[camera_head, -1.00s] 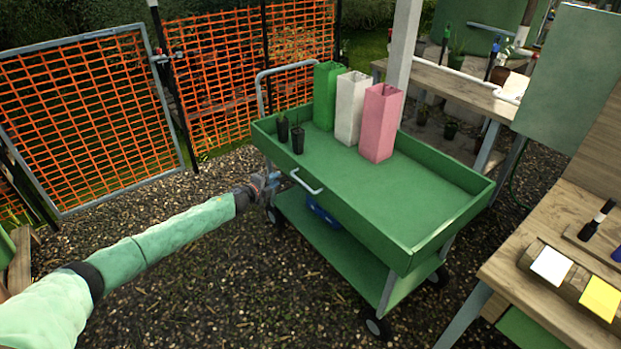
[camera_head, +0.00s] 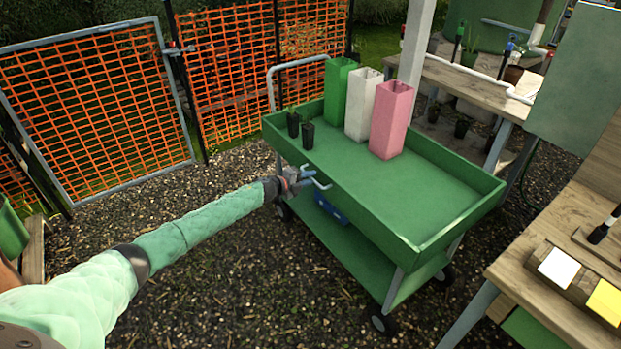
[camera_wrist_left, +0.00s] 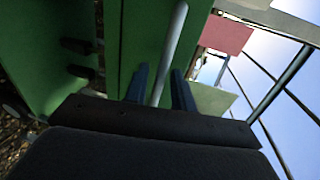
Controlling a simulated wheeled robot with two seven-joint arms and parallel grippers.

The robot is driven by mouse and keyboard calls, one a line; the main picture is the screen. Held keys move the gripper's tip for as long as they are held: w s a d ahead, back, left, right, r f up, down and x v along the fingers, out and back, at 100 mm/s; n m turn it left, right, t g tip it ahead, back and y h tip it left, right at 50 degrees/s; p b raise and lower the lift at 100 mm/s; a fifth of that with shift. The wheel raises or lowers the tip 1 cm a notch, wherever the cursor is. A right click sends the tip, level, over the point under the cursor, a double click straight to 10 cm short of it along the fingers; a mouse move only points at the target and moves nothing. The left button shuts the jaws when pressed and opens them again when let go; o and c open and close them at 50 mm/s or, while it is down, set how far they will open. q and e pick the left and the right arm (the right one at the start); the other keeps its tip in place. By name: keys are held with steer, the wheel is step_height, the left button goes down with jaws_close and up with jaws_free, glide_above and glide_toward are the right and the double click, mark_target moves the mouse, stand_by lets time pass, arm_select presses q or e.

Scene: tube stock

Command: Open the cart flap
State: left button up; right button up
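The green cart (camera_head: 440,190) stands in the middle of the head view. Its near side flap (camera_head: 365,222) stands upright, with a pale bar handle (camera_head: 324,185) on its outer face. My left gripper (camera_head: 311,177) reaches in from the left and is at this handle. In the left wrist view the handle bar (camera_wrist_left: 171,50) runs between the two blue fingers (camera_wrist_left: 160,88), which are apart with a gap visible around the bar. Whether a finger touches the bar I cannot tell. My right gripper is not in view.
On the cart top stand green (camera_head: 338,92), white (camera_head: 361,105) and pink (camera_head: 390,122) square tubes and two small black pots (camera_head: 307,136). A wooden bench (camera_head: 560,235) is at right, orange mesh fence (camera_head: 95,115) at left.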

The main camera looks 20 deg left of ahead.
arm_select(q)
steer(key=shift+w+d+f, duration=0.15)
steer(key=shift+w+d, duration=0.2)
steer(key=shift+w, duration=0.05)
jaws_close()
